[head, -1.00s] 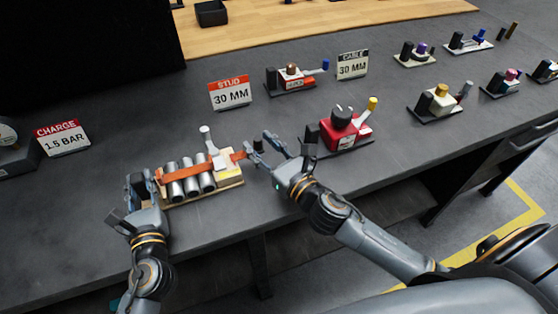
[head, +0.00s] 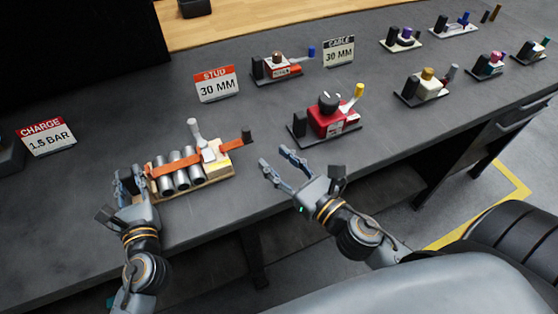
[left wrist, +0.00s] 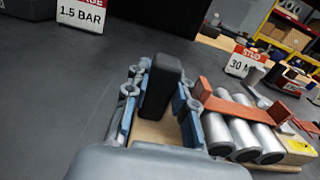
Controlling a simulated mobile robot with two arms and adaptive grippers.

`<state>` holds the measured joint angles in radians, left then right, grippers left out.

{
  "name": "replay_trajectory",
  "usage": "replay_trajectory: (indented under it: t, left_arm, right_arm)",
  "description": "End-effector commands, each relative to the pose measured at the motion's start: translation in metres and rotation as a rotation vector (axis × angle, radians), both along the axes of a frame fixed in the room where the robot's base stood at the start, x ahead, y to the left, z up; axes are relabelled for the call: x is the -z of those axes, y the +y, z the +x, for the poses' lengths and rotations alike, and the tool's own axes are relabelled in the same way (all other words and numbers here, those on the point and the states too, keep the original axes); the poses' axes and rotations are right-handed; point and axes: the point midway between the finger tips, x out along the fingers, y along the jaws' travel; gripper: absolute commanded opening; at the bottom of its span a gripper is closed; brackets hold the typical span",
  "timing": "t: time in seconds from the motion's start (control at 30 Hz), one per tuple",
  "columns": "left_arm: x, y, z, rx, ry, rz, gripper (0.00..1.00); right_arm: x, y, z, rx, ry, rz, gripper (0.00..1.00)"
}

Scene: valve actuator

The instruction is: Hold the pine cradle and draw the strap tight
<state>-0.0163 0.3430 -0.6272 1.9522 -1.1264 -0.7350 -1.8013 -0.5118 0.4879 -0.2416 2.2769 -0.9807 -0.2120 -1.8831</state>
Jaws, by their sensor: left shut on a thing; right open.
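The pine cradle (head: 217,179) lies on the grey bench at the left and carries several silver cylinders (head: 181,174). The orange strap (head: 166,167) runs across them, past a white lever buckle (head: 207,148), and its free end with a dark tab (head: 247,134) sticks out to the right. My left gripper (head: 128,180) is shut on the black block at the cradle's left end. The left wrist view shows this black block (left wrist: 161,84) between the fingers. My right gripper (head: 273,157) is open and empty, right of the tab and apart from it.
A red device (head: 327,121) with a yellow-tipped lever stands behind and right of my right gripper. The stud sign (head: 216,84), cable sign (head: 339,52) and charge sign (head: 46,137) stand on the bench. More small devices stand at the back right. The bench's front edge is close to both arms.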

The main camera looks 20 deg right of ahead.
Motion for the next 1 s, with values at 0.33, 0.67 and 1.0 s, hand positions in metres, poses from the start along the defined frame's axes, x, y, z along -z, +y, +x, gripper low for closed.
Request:
replay_trajectory:
  t: [0.33, 0.67, 1.0]
  left_arm:
    - [-0.001, 0.0, 0.0, 0.0, -0.002, -0.001, 0.52]
    - [0.0, 0.0, -0.006, 0.001, 0.001, 0.0, 0.52]
    - [0.001, -0.001, -0.072, 0.002, 0.004, -0.001, 0.52]
  right_arm:
    - [0.0, 0.0, 0.0, 0.0, 0.0, -0.001, 0.42]
    - [0.0, 0.0, 0.0, 0.0, 0.0, -0.001, 0.42]
    - [0.0, 0.0, 0.0, 0.0, 0.0, -0.001, 0.42]
